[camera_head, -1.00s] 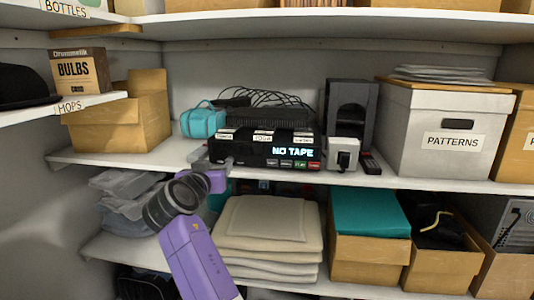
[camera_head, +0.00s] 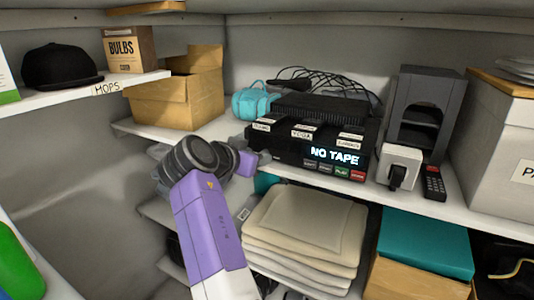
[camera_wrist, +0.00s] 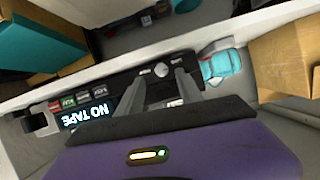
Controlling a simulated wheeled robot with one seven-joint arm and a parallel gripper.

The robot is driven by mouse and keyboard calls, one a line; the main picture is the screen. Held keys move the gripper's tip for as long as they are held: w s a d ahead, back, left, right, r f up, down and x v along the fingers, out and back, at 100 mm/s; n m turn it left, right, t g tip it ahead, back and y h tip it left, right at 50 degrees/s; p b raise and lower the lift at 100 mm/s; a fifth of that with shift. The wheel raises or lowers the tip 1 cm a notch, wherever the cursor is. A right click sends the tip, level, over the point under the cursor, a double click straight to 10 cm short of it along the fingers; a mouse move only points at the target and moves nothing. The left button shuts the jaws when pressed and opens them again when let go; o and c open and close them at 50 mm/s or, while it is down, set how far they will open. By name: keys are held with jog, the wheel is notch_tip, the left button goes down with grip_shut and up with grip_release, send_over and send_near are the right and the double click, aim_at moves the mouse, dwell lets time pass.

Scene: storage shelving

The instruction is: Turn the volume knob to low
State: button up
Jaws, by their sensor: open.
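The black tape player (camera_head: 315,135) stands on the middle shelf, its display reading "NO TAPE" and several labelled slots along its top. In the wrist view, which shows the player (camera_wrist: 118,76) upside down, a round pale knob (camera_wrist: 161,70) sits on its front. My gripper (camera_wrist: 160,77) is open, with its two grey fingers pointing at the player's front on either side of the knob. I cannot tell whether they touch it. In the head view my gripper (camera_head: 258,158) is at the player's left end, and the knob is hidden there.
A teal bag (camera_head: 254,102) and an open cardboard box (camera_head: 178,97) stand left of the player. A white device (camera_head: 399,168), a remote (camera_head: 433,183) and a dark grey unit (camera_head: 425,112) stand right. Folded cloths (camera_head: 303,228) lie below, under the shelf edge.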

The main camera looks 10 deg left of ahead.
jog(key=shift+x, duration=1.8)
jog(key=shift+a, duration=0.15)
grip_shut()
